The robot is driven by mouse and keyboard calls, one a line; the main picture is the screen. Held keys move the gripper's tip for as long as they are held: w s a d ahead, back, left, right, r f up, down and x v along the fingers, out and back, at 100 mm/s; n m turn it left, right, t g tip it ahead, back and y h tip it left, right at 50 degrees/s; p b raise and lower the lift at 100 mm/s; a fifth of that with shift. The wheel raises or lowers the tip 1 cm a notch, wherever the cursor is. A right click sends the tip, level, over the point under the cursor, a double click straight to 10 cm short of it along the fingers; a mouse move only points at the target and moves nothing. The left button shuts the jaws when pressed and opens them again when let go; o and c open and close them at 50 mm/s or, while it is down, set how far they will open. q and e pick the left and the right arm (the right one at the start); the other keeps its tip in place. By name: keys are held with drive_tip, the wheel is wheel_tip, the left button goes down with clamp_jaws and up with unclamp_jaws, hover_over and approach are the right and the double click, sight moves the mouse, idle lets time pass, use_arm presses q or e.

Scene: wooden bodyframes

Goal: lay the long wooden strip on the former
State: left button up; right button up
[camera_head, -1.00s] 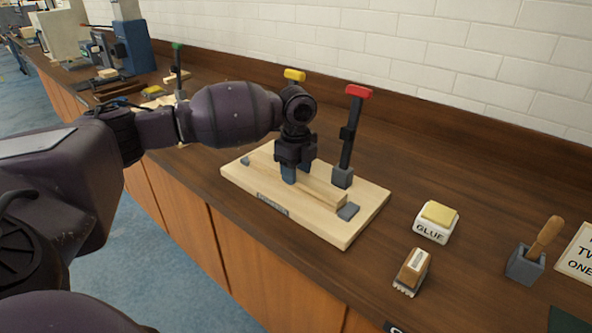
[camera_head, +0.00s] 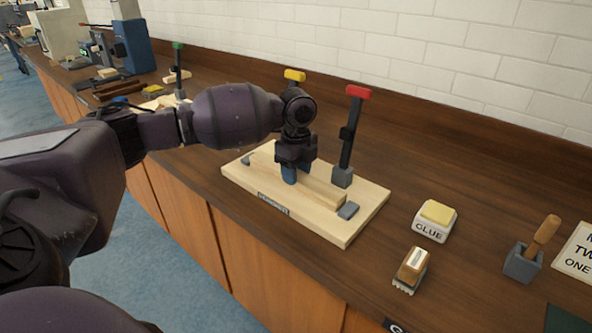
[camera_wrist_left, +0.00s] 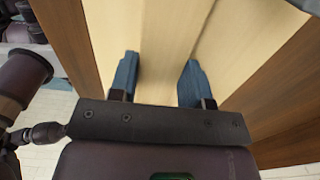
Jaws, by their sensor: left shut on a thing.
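The long wooden strip (camera_head: 322,190) is pale and runs lengthwise along the pale former board (camera_head: 342,230), between two small grey blocks. It lies on or just above the board; I cannot tell whether it touches along its whole length. My left gripper (camera_head: 289,176) reaches down over the strip with blue fingers and is shut on it near its middle. In the left wrist view the fingers (camera_wrist_left: 158,82) stand on either side of the strip (camera_wrist_left: 172,40). My right gripper is not in view.
A red-topped clamp post (camera_head: 348,135) and a yellow-topped clamp (camera_head: 294,75) stand at the board's back edge. Bare bench lies between.

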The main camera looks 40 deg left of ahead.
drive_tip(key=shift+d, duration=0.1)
use_arm(q)
drive_tip(key=o, duration=1.1)
drive_tip(key=shift+c, duration=0.2)
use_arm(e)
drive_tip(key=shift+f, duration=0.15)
use_arm(q)
wheel_tip(320, 180, up, 11)
drive_tip(key=p, duration=0.1)
drive_tip(key=shift+p, duration=0.35)
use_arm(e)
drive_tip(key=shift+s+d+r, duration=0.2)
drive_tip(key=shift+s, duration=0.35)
use_arm(q)
drive_tip(key=shift+f, duration=0.15)
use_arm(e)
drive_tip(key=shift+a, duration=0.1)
